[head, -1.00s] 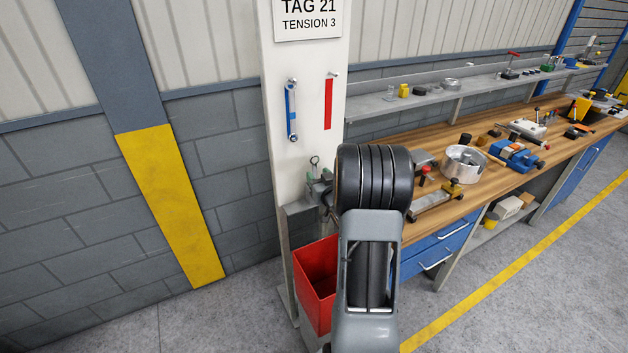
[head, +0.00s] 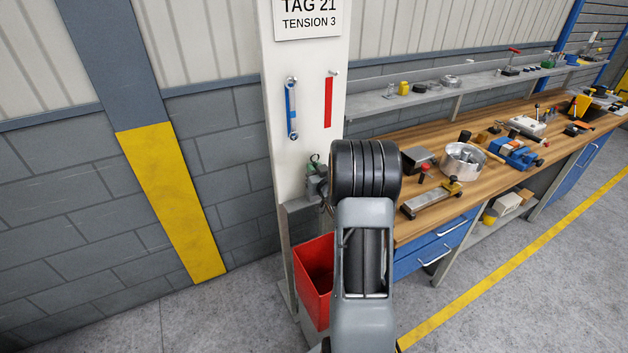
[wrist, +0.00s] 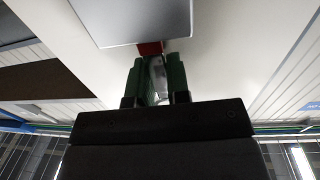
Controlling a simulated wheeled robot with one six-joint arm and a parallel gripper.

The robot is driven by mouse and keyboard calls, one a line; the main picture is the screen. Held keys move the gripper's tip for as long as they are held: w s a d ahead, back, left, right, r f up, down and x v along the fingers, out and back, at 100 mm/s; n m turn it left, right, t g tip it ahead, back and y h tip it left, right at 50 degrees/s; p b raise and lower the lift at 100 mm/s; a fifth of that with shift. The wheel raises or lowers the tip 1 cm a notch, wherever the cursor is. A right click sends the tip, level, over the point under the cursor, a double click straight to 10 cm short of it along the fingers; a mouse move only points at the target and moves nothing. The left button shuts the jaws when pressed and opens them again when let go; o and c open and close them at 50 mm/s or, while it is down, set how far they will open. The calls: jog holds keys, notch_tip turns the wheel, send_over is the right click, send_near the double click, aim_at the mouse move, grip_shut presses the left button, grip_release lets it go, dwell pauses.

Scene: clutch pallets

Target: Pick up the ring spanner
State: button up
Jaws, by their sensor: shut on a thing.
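The ring spanner (head: 291,110), silver at its ends and blue along the middle, hangs upright from a peg on the white post. My gripper (head: 315,172) is below and a little right of it, in front of the post and apart from it. My arm hides part of the gripper. In the wrist view, the green fingers (wrist: 157,75) are shut on a narrow grey thing (wrist: 157,77). I cannot tell what that thing is. In the head view, a small dark ring sticks up just above the fingers.
A red strip (head: 328,102) runs below a second peg on the post, under a sign (head: 308,18). A red bin (head: 314,285) stands low by the post. The workbench (head: 480,180) on the right holds several tools and parts. The wall side at left is clear.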

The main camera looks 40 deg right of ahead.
aim_at(312, 133)
jog(key=shift+r, duration=0.1)
grip_shut()
jog(key=r, duration=0.3)
jog(key=r+b, duration=0.1)
jog(key=r, duration=0.3)
jog(key=s+r+b, duration=0.1)
jog(key=r, duration=0.3)
jog(key=shift+r, duration=0.15)
jog(key=d+b+v, duration=0.1)
jog(key=v, duration=1.8)
jog(key=shift+d+b, duration=0.15)
jog(key=shift+b, duration=0.15)
